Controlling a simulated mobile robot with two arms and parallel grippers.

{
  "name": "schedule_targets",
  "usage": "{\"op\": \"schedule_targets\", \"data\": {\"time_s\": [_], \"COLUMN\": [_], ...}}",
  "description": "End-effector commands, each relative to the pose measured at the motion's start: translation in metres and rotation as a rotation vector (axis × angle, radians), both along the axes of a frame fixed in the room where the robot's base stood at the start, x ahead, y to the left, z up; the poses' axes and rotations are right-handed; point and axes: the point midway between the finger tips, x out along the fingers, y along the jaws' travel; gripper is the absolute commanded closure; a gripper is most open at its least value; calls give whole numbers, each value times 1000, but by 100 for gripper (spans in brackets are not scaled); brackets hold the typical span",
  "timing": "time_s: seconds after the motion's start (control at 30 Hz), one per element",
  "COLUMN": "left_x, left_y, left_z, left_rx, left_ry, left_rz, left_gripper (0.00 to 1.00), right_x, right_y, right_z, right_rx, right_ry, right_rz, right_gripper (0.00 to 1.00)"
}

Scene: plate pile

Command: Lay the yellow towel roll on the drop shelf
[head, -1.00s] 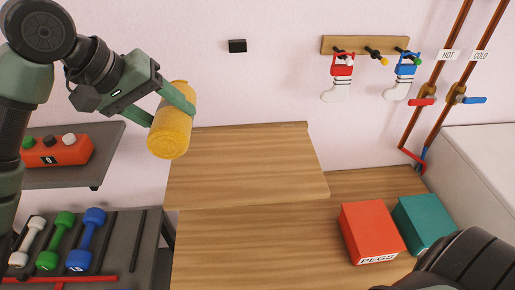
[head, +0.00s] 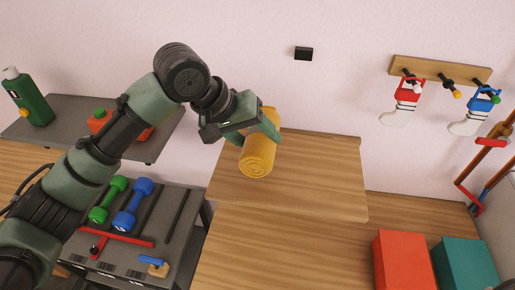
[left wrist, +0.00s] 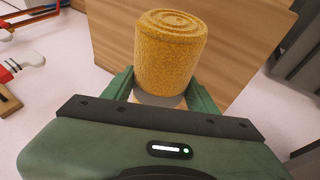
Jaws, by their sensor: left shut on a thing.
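The yellow towel roll (head: 257,157) is a rolled cylinder held in my left gripper (head: 257,132). In the head view it is tilted, its coiled end facing down toward me, and overlaps the upper left part of the wooden drop shelf (head: 310,175). In the left wrist view the roll (left wrist: 170,55) sits between the green fingers (left wrist: 160,92), with the wooden board (left wrist: 240,45) behind it. I cannot tell the exact gap between roll and shelf. My right gripper is not in view.
A grey shelf at the left (head: 60,115) carries a green bottle (head: 30,97) and a red box (head: 100,120). Below it, a rack holds green (head: 108,198) and blue dumbbells (head: 134,203). Red (head: 403,262) and teal boxes (head: 465,265) stand at lower right. Stockings hang from wall pegs.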

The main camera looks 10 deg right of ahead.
Motion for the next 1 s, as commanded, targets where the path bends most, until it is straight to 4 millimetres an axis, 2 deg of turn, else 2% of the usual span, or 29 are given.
{"op": "schedule_targets", "data": {"time_s": [0.23, 0.47, 0.8, 0.83, 0.87, 1.0], "left_x": [0, 0, 1, 1, 1, 1], "left_y": [0, 1, 0, 0, 0, 0], "left_z": [-18, -49, -53, -54, -54, -54], "left_rx": [0, 0, -1, 0, 0, 0], "left_ry": [0, 1, -2, -2, -2, -2], "left_rz": [1, 1, 1, 1, 1, 1], "left_gripper": [90, 90, 90, 37, 33, 33], "right_x": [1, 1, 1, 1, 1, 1], "right_y": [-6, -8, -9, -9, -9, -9], "right_z": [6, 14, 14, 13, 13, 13], "right_rx": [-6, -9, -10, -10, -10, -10], "right_ry": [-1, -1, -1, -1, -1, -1], "right_rz": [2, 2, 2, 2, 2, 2], "right_gripper": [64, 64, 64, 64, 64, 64]}}
